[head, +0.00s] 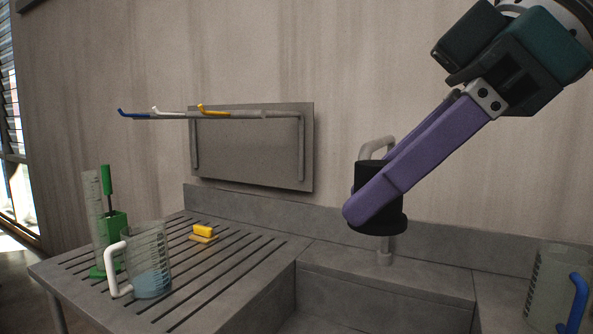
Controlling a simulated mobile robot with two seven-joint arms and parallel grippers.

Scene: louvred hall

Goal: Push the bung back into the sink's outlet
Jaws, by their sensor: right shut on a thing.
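My right gripper (362,205) comes in from the upper right with long purple fingers. It is shut on the black bung (366,174), which has a wide flange at its lower end. The bung is held roughly upright in the air, above the level of the sink's back ledge. The grey sink (385,298) shows only in part at the bottom of the head view. Its floor and its outlet are out of sight. My left gripper is not in view.
A grey tap (385,257) stands behind the bung, partly hidden by it. The slatted drainboard (235,268) on the left carries a clear jug (150,262), a green stand (113,225) and a yellow block (203,231). Another jug (548,290) stands right. A rail (230,114) with hooks juts from the wall.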

